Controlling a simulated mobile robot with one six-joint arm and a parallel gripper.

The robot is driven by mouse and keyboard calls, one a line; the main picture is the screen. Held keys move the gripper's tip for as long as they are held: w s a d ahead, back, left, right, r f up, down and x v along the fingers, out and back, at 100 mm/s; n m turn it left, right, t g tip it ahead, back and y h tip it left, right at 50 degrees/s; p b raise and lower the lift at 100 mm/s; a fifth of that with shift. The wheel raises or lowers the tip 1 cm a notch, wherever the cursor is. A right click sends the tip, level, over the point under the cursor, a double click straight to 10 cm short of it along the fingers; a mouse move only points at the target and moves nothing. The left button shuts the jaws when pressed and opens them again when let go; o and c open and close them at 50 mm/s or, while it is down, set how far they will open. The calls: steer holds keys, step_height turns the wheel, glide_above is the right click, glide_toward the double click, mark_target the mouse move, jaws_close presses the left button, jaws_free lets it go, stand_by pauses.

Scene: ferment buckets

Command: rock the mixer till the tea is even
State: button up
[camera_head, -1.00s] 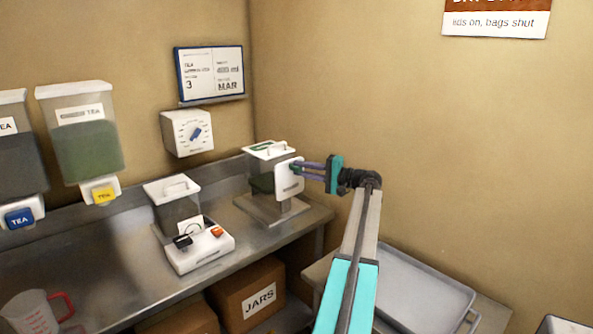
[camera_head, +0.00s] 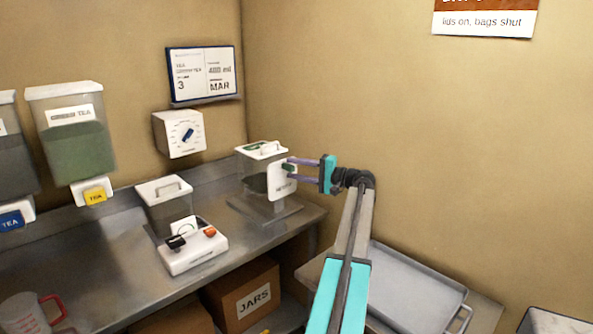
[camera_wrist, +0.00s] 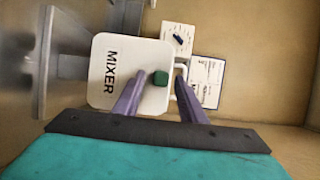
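The mixer (camera_head: 256,178) is a clear bin with a white lid on a metal stand, at the far right end of the counter. Dark tea shows low inside it; I cannot tell how even it is. Its white side panel (camera_head: 281,184) faces my gripper and reads MIXER in the wrist view (camera_wrist: 110,73). A small green knob (camera_wrist: 160,78) sits at the panel's edge. My gripper (camera_head: 290,170) is at the panel's right side. In the wrist view its purple fingers (camera_wrist: 157,85) are apart, one on each side of the knob; contact is unclear.
Tea dispensers (camera_head: 72,135) and a dial box (camera_head: 180,134) hang on the wall. A grey tray (camera_head: 410,290) lies lower right. A JARS box (camera_head: 245,292) is under the counter.

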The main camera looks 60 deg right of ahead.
steer(key=s+d+b, duration=0.1)
steer(key=s+b, duration=0.1)
steer(key=s, duration=1.1)
steer(key=shift+s, duration=0.35)
steer(key=shift+w+f, duration=0.1)
stand_by(0.4)
